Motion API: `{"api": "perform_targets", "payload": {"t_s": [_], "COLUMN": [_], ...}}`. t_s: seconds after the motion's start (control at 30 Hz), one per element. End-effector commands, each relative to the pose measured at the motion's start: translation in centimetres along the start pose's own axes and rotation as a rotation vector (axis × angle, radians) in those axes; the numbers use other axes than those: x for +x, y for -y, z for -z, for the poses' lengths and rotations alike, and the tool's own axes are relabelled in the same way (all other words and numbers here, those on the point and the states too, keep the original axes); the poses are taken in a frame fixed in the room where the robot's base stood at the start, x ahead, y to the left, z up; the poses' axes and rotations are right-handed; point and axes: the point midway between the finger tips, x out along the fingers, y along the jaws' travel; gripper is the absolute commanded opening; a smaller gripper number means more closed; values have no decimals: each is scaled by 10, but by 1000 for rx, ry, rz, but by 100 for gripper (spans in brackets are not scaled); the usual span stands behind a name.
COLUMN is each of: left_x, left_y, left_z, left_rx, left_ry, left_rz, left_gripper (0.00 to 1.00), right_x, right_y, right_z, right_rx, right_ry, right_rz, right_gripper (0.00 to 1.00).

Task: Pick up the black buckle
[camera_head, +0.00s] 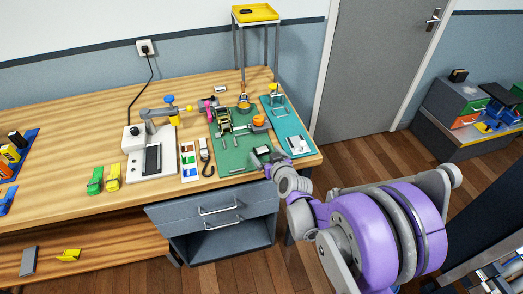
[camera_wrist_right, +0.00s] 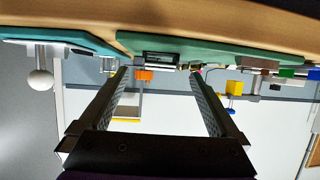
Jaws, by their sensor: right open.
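A dark, frame-like piece (camera_wrist_right: 165,57) lies at the edge of the green mat in the right wrist view. It looks like the black buckle, but it is small and seen edge-on. My right gripper (camera_wrist_right: 160,85) is open, its two fingers apart on either side of that piece, with nothing held between them. In the head view my right gripper (camera_head: 262,155) is low over the front right part of the green mat (camera_head: 232,158). There the gripper and wrist hide what lies beneath, and I cannot pick out the buckle for certain. My left gripper is not in view.
A black hook on a strap (camera_head: 207,168) and a card of coloured patches (camera_head: 188,162) lie left of the mat. An orange-topped part (camera_head: 259,120) and metal pieces stand behind. A teal mat (camera_head: 292,128) lies to the right.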

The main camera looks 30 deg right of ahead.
Motion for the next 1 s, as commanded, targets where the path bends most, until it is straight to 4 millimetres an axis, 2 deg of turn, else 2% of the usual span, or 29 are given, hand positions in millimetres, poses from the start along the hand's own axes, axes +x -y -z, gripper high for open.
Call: {"api": "perform_targets", "payload": {"t_s": [0.1, 0.2, 0.5, 0.9, 1.0], "left_x": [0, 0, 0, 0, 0], "left_y": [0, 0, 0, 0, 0], "left_z": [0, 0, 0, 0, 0], "left_rx": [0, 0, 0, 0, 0], "left_ry": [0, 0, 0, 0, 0], "left_rz": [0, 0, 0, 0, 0], "left_gripper": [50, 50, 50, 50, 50], "right_x": [19, 29, 34, 34, 34], "right_y": [0, 0, 0, 0, 0], "right_z": [0, 0, 0, 0, 0], "right_rx": [-1, 0, -1, 0, 0], "right_ry": [0, 0, 0, 0, 0], "right_rz": [1, 0, 0, 0, 0], "right_gripper": [98, 98, 98, 26, 11]}}
